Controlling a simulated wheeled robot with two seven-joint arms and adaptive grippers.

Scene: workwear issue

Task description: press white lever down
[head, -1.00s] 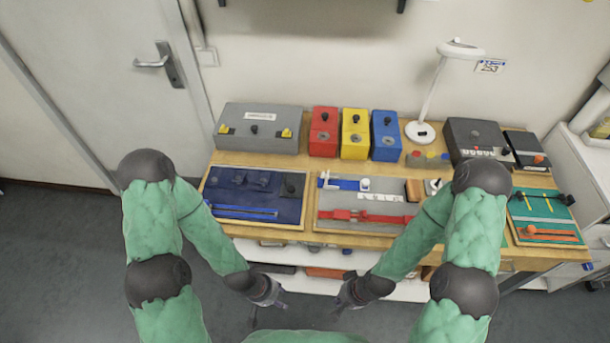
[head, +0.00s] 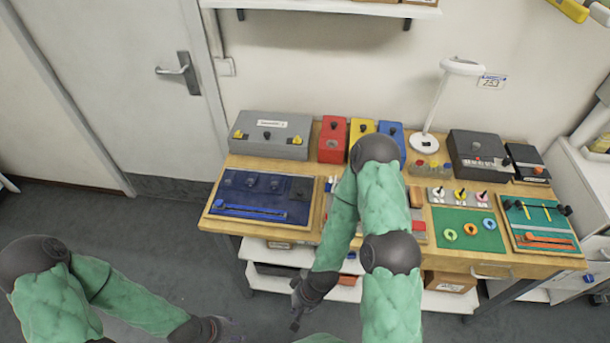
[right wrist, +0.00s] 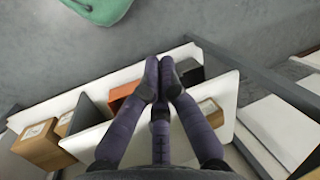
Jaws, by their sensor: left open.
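A grey panel (head: 449,199) on the bench carries three small levers with differently coloured bases: white, yellow and pinkish-red. The white-based lever (head: 438,193) is the leftmost of these; its exact tilt is too small to tell. My right gripper (head: 297,316) hangs low in front of the bench, apart from the levers. In the right wrist view its fingers (right wrist: 161,72) converge with the tips together, and nothing shows between them. My left gripper (head: 228,335) is low at the bottom of the head view, open and away from the bench.
A green panel (head: 470,243) with coloured rings lies in front of the levers. A blue panel (head: 240,190) lies left and a teal panel (head: 535,215) right. A white lamp (head: 430,110) stands behind. My right arm hides the bench middle. A shelf (right wrist: 85,155) with boxes sits below.

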